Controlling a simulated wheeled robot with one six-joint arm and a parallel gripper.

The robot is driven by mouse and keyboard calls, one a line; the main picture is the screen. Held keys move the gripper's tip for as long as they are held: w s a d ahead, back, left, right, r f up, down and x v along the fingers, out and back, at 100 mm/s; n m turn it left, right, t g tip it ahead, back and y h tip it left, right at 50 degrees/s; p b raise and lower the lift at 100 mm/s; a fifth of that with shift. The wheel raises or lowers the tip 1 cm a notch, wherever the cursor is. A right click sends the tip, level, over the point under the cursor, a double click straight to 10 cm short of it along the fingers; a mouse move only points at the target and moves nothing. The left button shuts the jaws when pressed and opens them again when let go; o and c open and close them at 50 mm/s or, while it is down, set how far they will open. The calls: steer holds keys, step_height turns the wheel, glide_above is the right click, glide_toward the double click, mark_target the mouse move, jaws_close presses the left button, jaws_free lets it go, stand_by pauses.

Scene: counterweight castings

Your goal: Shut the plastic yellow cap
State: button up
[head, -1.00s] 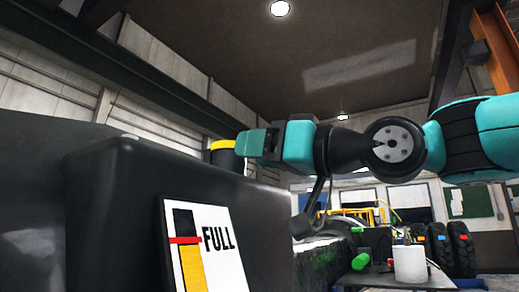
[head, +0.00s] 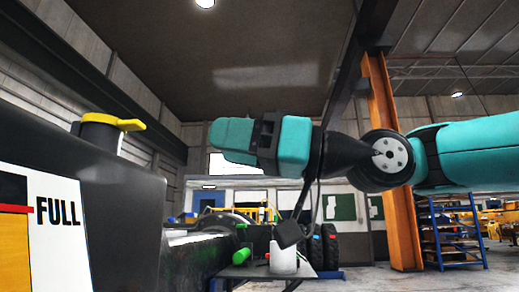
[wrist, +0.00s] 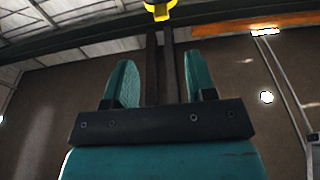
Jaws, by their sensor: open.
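The yellow cap (head: 112,121) sits on top of a dark round neck (head: 100,138) on the black tank at the left of the head view. A flat tab sticks out from the cap to the right. I cannot tell whether it is fully seated. My gripper (head: 222,135) is to the right of the cap, apart from it, at about the same height in the picture. In the wrist view my gripper (wrist: 162,80) has its two teal fingers spread with nothing held. The yellow cap (wrist: 160,9) shows small at the top edge there, beyond the fingertips, partly cut off.
The black tank (head: 120,210) fills the lower left and bears a FULL label (head: 40,225). A bench with a white container (head: 284,257) and green items stands beyond it. Black tyres (head: 322,247), an orange post (head: 389,160) and a blue rack (head: 450,235) are farther back.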

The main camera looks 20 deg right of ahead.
steer(key=shift+v, duration=1.7)
step_height(320, 180, down, 19)
steer(key=w+a+m+g+h, duration=0.1)
steer(key=w+m+h, duration=0.1)
steer(key=m+h, duration=0.3)
steer(key=s+d+f+m+g+h, duration=0.1)
steer(key=s+d+f+g+h, duration=0.2)
steer(key=f, duration=0.4)
steer(key=s+d+f+g+h, duration=0.1)
steer(key=s+f+h, duration=0.25)
steer(key=f, duration=0.25)
steer(key=s+d+f+m+g+h, duration=0.1)
steer(key=s+d+f+g+h, duration=0.1)
steer(key=s+f, duration=0.35)
step_height(320, 180, up, 26)
steer(key=p, duration=2.8)
steer(key=shift+d+f+h, duration=0.15)
steer(key=shift+d+h, duration=0.15)
steer(key=shift+h, duration=0.15)
